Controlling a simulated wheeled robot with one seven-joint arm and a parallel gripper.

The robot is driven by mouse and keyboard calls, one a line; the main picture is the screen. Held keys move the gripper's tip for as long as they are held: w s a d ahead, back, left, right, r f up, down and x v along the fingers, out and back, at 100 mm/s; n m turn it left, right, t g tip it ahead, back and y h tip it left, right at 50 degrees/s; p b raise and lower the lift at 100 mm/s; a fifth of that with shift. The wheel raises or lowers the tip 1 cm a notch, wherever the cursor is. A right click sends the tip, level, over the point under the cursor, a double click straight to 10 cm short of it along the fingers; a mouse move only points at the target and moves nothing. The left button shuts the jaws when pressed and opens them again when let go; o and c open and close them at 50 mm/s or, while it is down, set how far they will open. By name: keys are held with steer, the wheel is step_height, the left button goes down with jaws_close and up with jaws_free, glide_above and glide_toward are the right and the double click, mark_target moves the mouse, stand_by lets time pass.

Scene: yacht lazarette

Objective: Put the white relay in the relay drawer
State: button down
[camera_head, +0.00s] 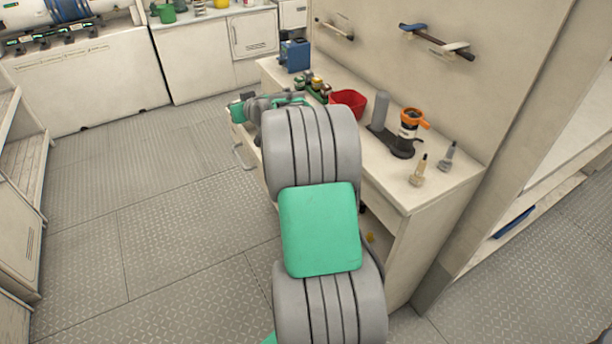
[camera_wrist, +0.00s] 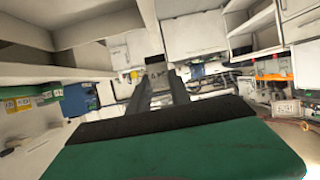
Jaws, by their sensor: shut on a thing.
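My gripper (camera_head: 262,105) is at the left edge of the bench in the head view, above a drawer (camera_head: 240,139) that stands pulled out. The drawer's metal handle (camera_head: 243,157) is clear of my gripper. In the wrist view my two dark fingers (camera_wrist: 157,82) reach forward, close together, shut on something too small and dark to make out. I cannot pick out the white relay in either view. My arm hides most of the drawer and part of the bench front.
The patterned floor (camera_head: 130,210) to the left is clear.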

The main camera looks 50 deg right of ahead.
steer(key=s+d+f+b, duration=0.1)
steer(key=s+d+f, duration=0.1)
steer(key=d, duration=1.1)
steer(key=shift+m+h, duration=0.3)
steer(key=s+a+f, duration=0.2)
steer(key=s+f, duration=0.1)
steer(key=s+a+f, duration=0.3)
steer(key=s, duration=0.1)
steer(key=s+a+f+p, duration=0.1)
steer(key=s+a+f, duration=0.2)
steer(key=s, duration=0.1)
steer(key=shift+s+f, duration=0.1)
steer(key=shift+s, duration=0.05)
step_height(320, 180, down, 3)
steer(key=shift+a+r, duration=0.1)
steer(key=shift+f, duration=0.35)
steer(key=c, duration=1.2)
jaws_free()
steer(key=shift+r, duration=0.15)
steer(key=v, duration=1.2)
